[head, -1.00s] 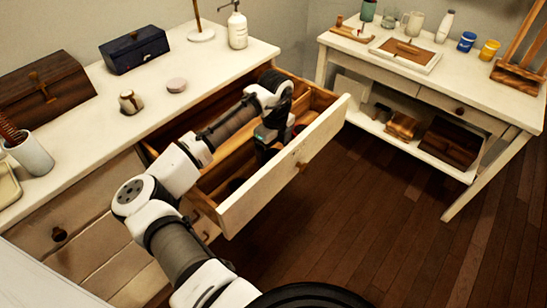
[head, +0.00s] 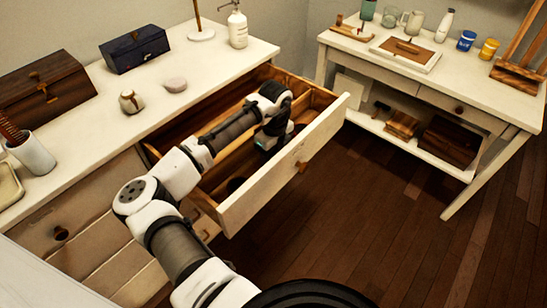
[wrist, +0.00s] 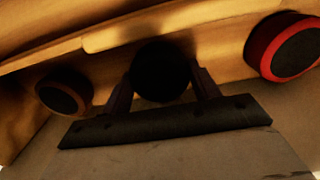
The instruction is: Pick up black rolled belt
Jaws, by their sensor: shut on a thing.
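The black rolled belt (wrist: 160,70) shows in the wrist view as a dark round roll between the two fingers of my gripper (wrist: 163,80). The fingers are shut on its sides, and its details are lost in shadow. In the head view my gripper (head: 268,141) is down inside the open drawer (head: 292,165). The arm and the drawer front hide the held belt there.
In the wrist view a dark roll with a brown rim (wrist: 63,92) lies left of the fingers, and a black roll with a red rim (wrist: 285,46) lies right. Wooden dividers and the drawer walls stand close around my gripper. The floor beyond is clear.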

